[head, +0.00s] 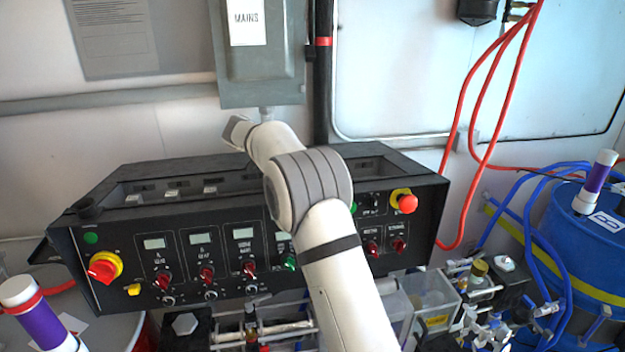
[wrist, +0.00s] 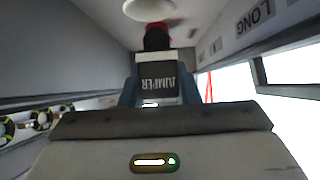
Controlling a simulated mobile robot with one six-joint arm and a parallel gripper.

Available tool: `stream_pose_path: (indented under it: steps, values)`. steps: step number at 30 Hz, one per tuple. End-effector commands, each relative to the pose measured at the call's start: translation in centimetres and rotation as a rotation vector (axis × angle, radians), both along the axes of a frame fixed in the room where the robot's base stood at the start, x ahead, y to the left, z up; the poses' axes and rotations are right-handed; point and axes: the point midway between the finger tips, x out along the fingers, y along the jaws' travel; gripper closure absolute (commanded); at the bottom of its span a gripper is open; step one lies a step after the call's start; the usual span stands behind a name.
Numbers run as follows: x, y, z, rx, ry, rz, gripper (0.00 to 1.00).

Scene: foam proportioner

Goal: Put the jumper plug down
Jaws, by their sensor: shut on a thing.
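The jumper plug (wrist: 158,80) shows in the middle of the wrist view. It has a dark face with upside-down "JUMPER" lettering, a pale border, and a black and red part at its top. My gripper (wrist: 158,92) is shut on it, with a dark bluish finger on each side. In the head view my arm rises in front of the black control console and bends left over its back edge. The plug and my fingertips cannot be made out there; the arm hides that area.
The black console (head: 200,262) bears red knobs and small displays, with a red emergency button (head: 407,203) at right. A grey MAINS box (head: 262,70) hangs on the wall above. A blue drum (head: 590,240) with hoses stands at right. A panel marked LONG (wrist: 255,18) shows in the wrist view.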

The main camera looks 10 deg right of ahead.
Motion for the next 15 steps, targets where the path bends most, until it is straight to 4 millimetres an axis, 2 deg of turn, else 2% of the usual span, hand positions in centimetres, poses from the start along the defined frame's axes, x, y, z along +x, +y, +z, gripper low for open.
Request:
stream_pose_path:
  steps: [6,12,13,15]
  values:
    - [-0.1,-0.2,-2.8,-0.001,0.004,-0.004,0.94]
    - [0.0,-0.3,-3.1,0.0,0.0,-0.005,0.94]
    - [0.0,-0.3,-3.1,0.0,0.001,-0.005,0.69]
    - [0.0,-0.3,-3.1,0.0,0.001,-0.005,0.63]
